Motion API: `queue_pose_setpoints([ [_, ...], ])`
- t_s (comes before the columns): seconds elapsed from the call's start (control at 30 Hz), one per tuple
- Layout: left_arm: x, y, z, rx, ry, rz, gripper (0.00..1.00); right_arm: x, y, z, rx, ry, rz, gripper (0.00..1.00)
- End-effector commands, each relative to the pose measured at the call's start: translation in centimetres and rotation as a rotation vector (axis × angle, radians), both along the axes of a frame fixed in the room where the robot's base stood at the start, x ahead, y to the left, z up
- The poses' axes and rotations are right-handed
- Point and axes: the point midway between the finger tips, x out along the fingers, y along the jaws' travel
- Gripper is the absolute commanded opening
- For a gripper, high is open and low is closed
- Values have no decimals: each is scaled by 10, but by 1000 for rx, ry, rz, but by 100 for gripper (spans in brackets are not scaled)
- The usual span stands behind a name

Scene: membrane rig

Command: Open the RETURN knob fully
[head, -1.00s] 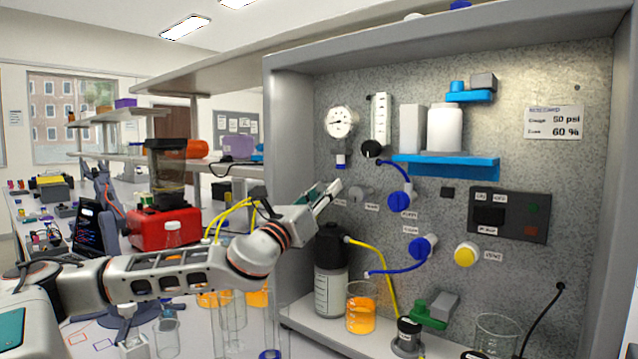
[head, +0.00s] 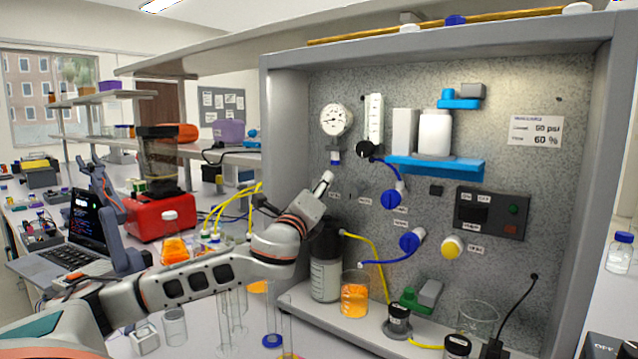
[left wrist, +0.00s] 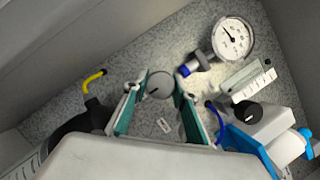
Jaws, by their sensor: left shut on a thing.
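A round grey knob (left wrist: 159,85) on the speckled panel shows in the left wrist view, with a small pale label below it that I cannot read. My left gripper (left wrist: 157,92) has its two teal-lined fingers on either side of this knob and is shut on it. In the head view my left gripper (head: 326,182) reaches the left part of the panel, under the round gauge, and hides the knob it holds. My right gripper is in neither view.
The gauge (head: 336,120) and the flowmeter with its black knob (head: 366,149) sit above. Blue valves (head: 392,198) with tubing are to the right. A dark bottle (head: 326,272) and a beaker of orange liquid (head: 355,297) stand below my wrist.

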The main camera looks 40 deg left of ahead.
Motion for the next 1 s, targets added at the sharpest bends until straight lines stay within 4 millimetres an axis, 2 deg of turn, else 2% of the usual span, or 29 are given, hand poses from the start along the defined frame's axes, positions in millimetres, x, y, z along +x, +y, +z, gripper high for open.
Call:
queue_pose_setpoints([
  [0.47, 0, 1, 0, -13, -2, 1, 5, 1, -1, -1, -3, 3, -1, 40],
  [0.5, 0, 1, 0, -13, -2, 1, 37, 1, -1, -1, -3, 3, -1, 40],
  [0.53, 0, 1, 0, -12, -2, 1, 44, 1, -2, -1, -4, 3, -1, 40],
  [1.0, -5, -2, -2, -11, -1, 0, 44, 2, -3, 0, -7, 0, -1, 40],
])
